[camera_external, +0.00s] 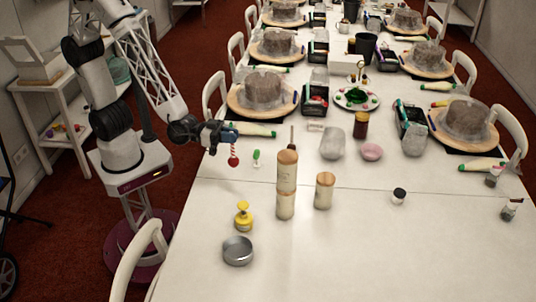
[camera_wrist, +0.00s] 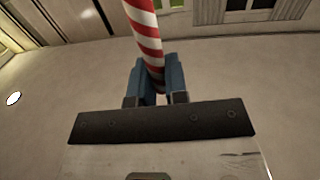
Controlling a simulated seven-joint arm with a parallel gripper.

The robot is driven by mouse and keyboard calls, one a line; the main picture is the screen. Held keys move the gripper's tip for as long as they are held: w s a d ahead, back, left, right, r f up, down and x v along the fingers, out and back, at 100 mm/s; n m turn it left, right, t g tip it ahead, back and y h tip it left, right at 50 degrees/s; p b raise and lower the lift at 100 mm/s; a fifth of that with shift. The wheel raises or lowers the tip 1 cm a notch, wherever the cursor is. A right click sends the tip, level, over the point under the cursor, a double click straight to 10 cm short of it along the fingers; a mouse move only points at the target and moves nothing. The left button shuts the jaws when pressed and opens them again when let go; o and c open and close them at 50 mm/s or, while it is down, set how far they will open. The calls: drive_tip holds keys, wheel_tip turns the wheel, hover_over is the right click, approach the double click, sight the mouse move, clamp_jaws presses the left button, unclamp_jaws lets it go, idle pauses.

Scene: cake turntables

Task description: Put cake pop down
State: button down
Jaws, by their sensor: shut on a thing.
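The cake pop (camera_external: 233,157) has a red-and-white striped stick and a dark red ball at its lower end. In the external view it hangs ball-down from my gripper (camera_external: 229,134), near the left edge of the long white table. In the wrist view the striped stick (camera_wrist: 145,35) runs up from between the blue fingers of my gripper (camera_wrist: 155,80), which are shut on it. The ball is outside the wrist view. I cannot tell whether the ball touches the table.
A small green-and-white item (camera_external: 256,158) lies just right of the cake pop. A turntable (camera_external: 233,103) with a cake is behind. The front right table is mostly clear.

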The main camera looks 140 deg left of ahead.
drive_tip(key=a+f+n+g+y, duration=0.3)
drive_tip(key=a+f, duration=0.3)
drive_tip(key=a, duration=0.6)
drive_tip(key=s+a+f+n+g+y, duration=0.1)
drive_tip(key=a+f+n+g+y, duration=0.2)
drive_tip(key=a, duration=1)
wheel_tip(320, 180, down, 3)
drive_tip(key=g, duration=0.2)
drive_tip(key=shift+s+a+f+n+g, duration=0.2)
drive_tip(key=shift+a+n+g, duration=0.1)
drive_tip(key=shift+n, duration=0.1)
drive_tip(key=shift+w, duration=0.15)
drive_tip(key=w+a+f, duration=0.1)
drive_tip(key=w+a, duration=0.9)
drive_tip(key=w, duration=0.2)
drive_tip(key=shift+f, duration=0.25)
drive_tip(key=shift+w, duration=0.1)
drive_tip(key=shift+f, duration=1.85)
